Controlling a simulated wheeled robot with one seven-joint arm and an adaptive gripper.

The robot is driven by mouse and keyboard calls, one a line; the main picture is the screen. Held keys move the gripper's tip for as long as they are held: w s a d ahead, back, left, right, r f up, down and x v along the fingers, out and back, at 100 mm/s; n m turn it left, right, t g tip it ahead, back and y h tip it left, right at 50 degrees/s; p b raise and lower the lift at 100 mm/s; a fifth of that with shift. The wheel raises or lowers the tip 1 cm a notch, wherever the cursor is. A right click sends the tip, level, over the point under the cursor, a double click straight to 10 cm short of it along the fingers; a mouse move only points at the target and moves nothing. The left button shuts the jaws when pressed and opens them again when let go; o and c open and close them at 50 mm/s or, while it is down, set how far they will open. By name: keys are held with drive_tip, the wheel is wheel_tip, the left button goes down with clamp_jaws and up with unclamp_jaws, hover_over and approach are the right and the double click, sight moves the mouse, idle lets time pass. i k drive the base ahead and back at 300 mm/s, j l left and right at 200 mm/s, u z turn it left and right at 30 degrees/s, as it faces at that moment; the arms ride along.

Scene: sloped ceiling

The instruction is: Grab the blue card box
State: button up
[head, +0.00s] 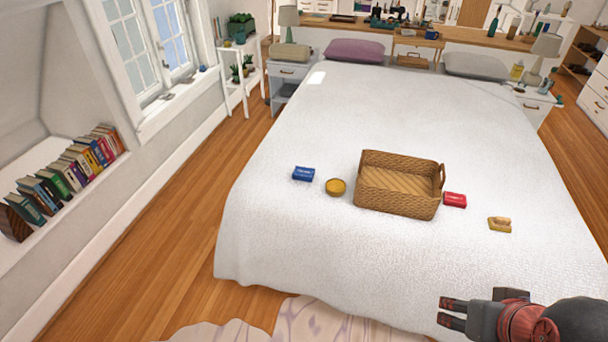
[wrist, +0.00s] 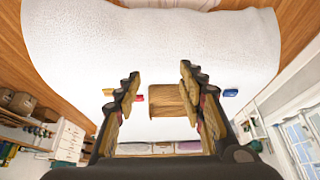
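The blue card box (head: 303,174) lies flat on the white bed, left of the wicker basket (head: 366,199) and the round yellow tin. It also shows in the wrist view, as a small blue shape (wrist: 231,92) to the right of the basket (wrist: 165,109) and outside the right finger. My gripper (head: 452,313) is at the lower right of the head view, near the bed's front edge, well away from the blue box. Its fingers (wrist: 158,85) are spread apart in the wrist view, with nothing between them.
A round yellow tin (head: 336,187) lies between the blue box and the basket. A red box (head: 455,200) and a yellow item with a tan top (head: 500,224) lie right of the basket. The bed (head: 330,255) is clear in front and left of the blue box.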

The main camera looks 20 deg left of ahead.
sight(306, 174)
drive_tip(key=i+j+z, duration=0.1)
drive_tip(key=i+j, duration=0.45)
drive_tip(key=j, duration=0.15)
drive_tip(key=i+j+z, duration=0.15)
drive_tip(key=i+j, duration=0.35)
drive_tip(key=j, duration=0.25)
drive_tip(key=i+j+z, duration=0.15)
drive_tip(key=j, duration=0.25)
drive_tip(key=i+j+z, duration=0.1)
drive_tip(key=i+j, duration=0.25)
